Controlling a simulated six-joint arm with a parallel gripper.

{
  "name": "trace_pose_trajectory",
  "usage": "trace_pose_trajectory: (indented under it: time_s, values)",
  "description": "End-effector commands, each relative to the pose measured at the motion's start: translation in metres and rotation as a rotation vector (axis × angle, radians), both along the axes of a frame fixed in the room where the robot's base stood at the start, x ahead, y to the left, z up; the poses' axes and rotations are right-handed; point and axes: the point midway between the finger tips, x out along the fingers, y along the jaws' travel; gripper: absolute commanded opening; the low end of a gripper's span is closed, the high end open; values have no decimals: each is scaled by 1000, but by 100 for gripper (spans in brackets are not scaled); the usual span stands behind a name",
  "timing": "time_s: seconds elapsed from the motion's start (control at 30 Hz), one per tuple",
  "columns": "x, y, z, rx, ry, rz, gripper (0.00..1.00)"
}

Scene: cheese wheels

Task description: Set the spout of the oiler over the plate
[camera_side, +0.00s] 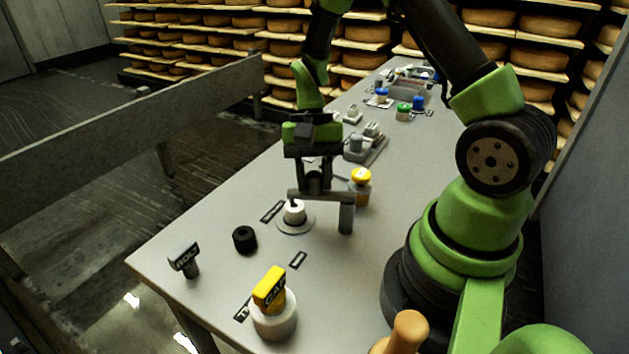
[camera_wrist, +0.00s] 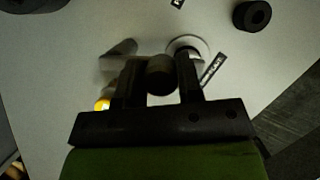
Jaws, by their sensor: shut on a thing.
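The oiler shows in the side view as a grey upright post (camera_side: 346,218) with a dark level arm (camera_side: 325,196) reaching left from its top. The arm's left end, the spout side, appears over or very near the white raised centre of the round plate (camera_side: 284,227); I cannot tell the exact gap. The plate's rim (camera_wrist: 204,46) shows partly in the wrist view, behind one finger. My gripper (camera_side: 316,189) is above the arm, fingers down. In the wrist view my gripper (camera_wrist: 160,80) is shut on a dark round knob (camera_wrist: 160,68) of the oiler.
A black ring (camera_side: 245,240) lies left of the plate. A bolt-labelled piece (camera_side: 184,258) and a yellow-topped white cylinder (camera_side: 274,320) stand nearer the front. A yellow-capped jar (camera_side: 361,186) stands close behind the post. Further fixtures (camera_side: 365,146) line the table's back.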

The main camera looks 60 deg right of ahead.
Motion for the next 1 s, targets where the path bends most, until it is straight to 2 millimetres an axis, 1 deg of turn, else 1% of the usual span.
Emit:
trace_pose_trajectory:
  time_s: [0.1, 0.33, 0.9, 0.93, 0.97, 1.0]
  values:
    - [2, -4, 1, 0, -2, -72, 0]
    - [4, -9, 1, 0, -1, -157, 0]
    - [4, -11, 1, -1, -3, -189, 0]
    - [4, -11, 1, -1, -3, -189, 36]
    - [4, -11, 1, -1, -3, -189, 42]
    - [4, -11, 1, -1, -2, -188, 52]
